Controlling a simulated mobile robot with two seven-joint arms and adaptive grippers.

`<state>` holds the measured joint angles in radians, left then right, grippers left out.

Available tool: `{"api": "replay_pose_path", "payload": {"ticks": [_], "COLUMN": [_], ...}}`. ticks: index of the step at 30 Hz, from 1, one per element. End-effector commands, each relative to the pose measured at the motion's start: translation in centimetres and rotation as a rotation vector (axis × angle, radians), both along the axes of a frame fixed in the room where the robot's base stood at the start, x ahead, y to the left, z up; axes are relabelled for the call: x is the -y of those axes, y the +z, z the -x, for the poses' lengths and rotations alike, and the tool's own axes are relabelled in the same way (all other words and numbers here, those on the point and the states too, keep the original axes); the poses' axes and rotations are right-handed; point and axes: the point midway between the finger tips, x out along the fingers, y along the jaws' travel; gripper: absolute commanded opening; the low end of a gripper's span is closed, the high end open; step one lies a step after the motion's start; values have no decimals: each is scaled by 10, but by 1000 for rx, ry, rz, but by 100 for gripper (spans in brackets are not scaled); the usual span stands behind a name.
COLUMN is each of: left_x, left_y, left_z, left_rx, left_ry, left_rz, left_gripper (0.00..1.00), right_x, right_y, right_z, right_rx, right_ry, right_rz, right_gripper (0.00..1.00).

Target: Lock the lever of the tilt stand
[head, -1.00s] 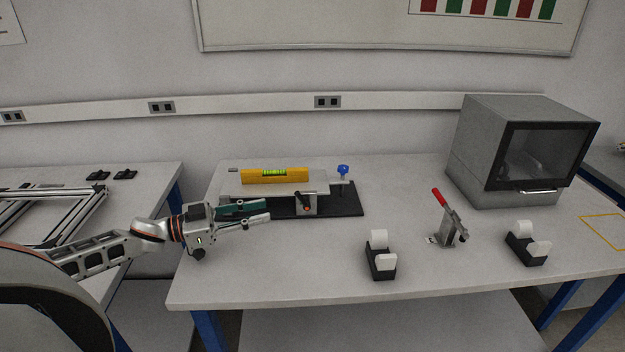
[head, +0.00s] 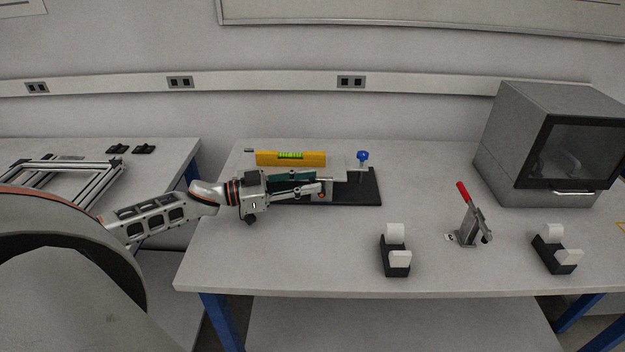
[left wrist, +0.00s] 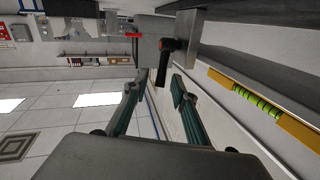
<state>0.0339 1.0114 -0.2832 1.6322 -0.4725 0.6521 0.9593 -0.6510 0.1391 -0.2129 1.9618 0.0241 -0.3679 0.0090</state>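The tilt stand has a black base (head: 362,188) and a grey plate carrying a yellow spirit level (head: 310,159) with a green vial. A blue knob (head: 362,156) stands at its right end. The lever (left wrist: 164,64), black with an orange-red hub, shows on a grey block in the left wrist view; in the head view it is mostly hidden behind the fingers. My left gripper (head: 319,181) is open at the front of the stand. In the left wrist view its fingertips (left wrist: 155,88) are spread either side of the lever's handle end, without visible contact. My right gripper is not in view.
A red-handled toggle clamp (head: 470,222) stands to the right on the table. Two black tape dispensers (head: 395,262) (head: 556,255) are near the front edge. A grey box with a dark window (head: 555,150) is at the back right.

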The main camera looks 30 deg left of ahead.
Motion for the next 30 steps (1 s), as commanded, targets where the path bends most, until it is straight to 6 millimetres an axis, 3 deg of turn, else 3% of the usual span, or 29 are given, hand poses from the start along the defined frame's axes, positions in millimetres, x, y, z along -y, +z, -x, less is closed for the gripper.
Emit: {"api": "replay_pose_path", "payload": {"ticks": [14,15,18,30], "left_x": [9,9,9,10], "left_y": [0,0,0,2], "left_z": [-10,-10,-10,-10], "left_rx": [0,0,0,-10], "left_ry": [0,0,0,-1], "left_rz": [0,0,0,-21], "left_gripper": [26,24,0,0], "right_x": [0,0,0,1], "right_y": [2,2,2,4], "right_z": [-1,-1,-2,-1], "right_rx": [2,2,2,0], "right_ry": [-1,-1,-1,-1], "right_rz": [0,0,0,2], "right_gripper": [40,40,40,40]}}
